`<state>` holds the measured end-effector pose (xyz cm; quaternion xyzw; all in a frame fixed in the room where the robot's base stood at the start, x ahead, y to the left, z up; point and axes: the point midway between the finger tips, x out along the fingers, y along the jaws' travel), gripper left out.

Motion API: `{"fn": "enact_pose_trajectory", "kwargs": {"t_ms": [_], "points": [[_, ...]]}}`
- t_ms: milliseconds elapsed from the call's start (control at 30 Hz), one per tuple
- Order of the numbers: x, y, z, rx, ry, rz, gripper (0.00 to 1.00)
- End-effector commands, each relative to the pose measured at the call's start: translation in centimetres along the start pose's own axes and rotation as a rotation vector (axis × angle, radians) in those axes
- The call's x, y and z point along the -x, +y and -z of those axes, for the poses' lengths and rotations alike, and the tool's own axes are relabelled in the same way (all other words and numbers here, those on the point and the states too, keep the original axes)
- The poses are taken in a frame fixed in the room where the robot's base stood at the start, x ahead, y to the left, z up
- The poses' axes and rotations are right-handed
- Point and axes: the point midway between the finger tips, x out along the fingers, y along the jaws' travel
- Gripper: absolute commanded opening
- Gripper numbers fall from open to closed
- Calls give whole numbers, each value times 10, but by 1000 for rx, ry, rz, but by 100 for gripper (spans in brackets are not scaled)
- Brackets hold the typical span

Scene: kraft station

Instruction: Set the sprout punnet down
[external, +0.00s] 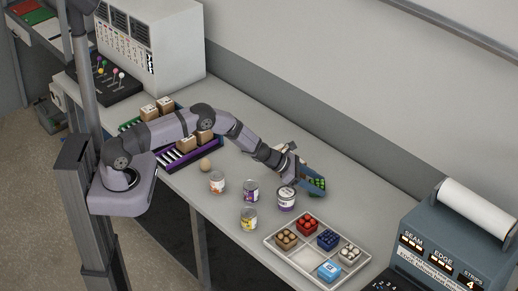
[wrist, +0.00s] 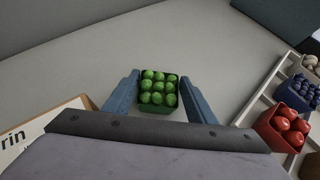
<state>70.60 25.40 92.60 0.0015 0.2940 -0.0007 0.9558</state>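The sprout punnet (external: 318,184) is a small dark green box full of round green sprouts.
A pale divided tray (external: 305,261) holds punnets of red (external: 307,224), blue (external: 328,239), brown and whitish produce, plus a light blue item; one compartment is bare. Several cans (external: 286,198) stand near my gripper. A lettered box (wrist: 40,136) is close on its left.

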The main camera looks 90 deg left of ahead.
Motion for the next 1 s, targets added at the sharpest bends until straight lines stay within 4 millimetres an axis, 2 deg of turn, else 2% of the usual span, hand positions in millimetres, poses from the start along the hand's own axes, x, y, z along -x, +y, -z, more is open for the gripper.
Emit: {"fn": "enact_pose_trajectory", "kwargs": {"t_ms": [33,167,500,533,1000], "points": [[0,0,5,5,8,-1,53],[0,0,6,6,10,-1,53],[10,0,-10,5,8,-1,53],[11,1,-6,5,8,-2,53],[68,1,-6,4,2,-3,53]]}}
